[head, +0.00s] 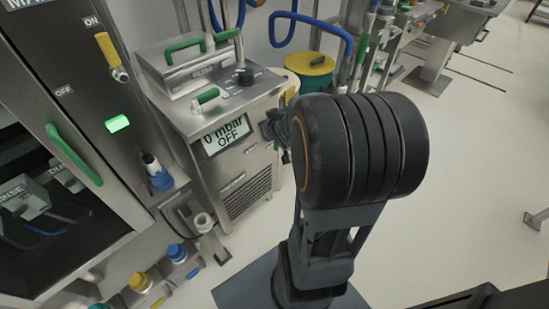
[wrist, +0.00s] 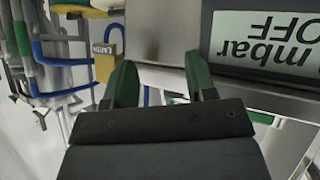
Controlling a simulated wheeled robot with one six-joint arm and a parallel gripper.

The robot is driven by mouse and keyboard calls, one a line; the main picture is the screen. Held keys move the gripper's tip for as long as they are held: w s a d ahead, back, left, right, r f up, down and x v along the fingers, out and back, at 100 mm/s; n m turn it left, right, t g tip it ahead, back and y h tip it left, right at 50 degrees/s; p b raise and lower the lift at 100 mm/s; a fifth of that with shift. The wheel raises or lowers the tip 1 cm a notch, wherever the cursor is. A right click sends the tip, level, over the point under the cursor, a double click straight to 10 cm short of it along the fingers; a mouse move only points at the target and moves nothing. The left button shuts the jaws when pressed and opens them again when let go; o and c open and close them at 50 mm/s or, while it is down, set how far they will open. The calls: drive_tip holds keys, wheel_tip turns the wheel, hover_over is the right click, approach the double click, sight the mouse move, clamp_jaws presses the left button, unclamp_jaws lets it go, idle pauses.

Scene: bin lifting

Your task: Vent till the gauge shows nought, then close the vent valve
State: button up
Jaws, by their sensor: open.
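The gauge display (head: 226,134) on the front of the steel unit reads "0 mbar" and "OFF". It also shows upside down in the wrist view (wrist: 268,42). A green-handled lever (head: 207,97) sits on the unit's top edge, just above the display; I cannot read a label that marks it as the vent valve. A black knob (head: 243,76) is behind it. My gripper (wrist: 161,82) is open, with nothing seen between its fingers, near the unit's front beside the display. In the head view my own arm mostly hides it.
A steel cabinet (head: 75,150) with a green handle and a lit green lamp stands at the left.

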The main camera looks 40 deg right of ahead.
drive_tip(key=s+d+f+t+y+b, duration=0.15)
drive_tip(key=d+f+t+b, duration=0.25)
drive_tip(key=f+b, duration=0.5)
drive_tip(key=s+d+f+t+y+b, duration=0.1)
drive_tip(key=d+f+t+y+b, duration=0.3)
drive_tip(key=f, duration=0.9)
drive_tip(key=w+b, duration=0.1)
drive_tip(key=w, duration=0.3)
drive_tip(key=w+h+b, duration=0.1)
drive_tip(key=w+b, duration=0.1)
drive_tip(key=w, duration=0.2)
drive_tip(key=w+d+h+b, duration=0.1)
drive_tip(key=w, duration=0.4)
drive_tip(key=shift+n+g+b, duration=0.3)
drive_tip(key=shift+n+b, duration=0.1)
clamp_jaws()
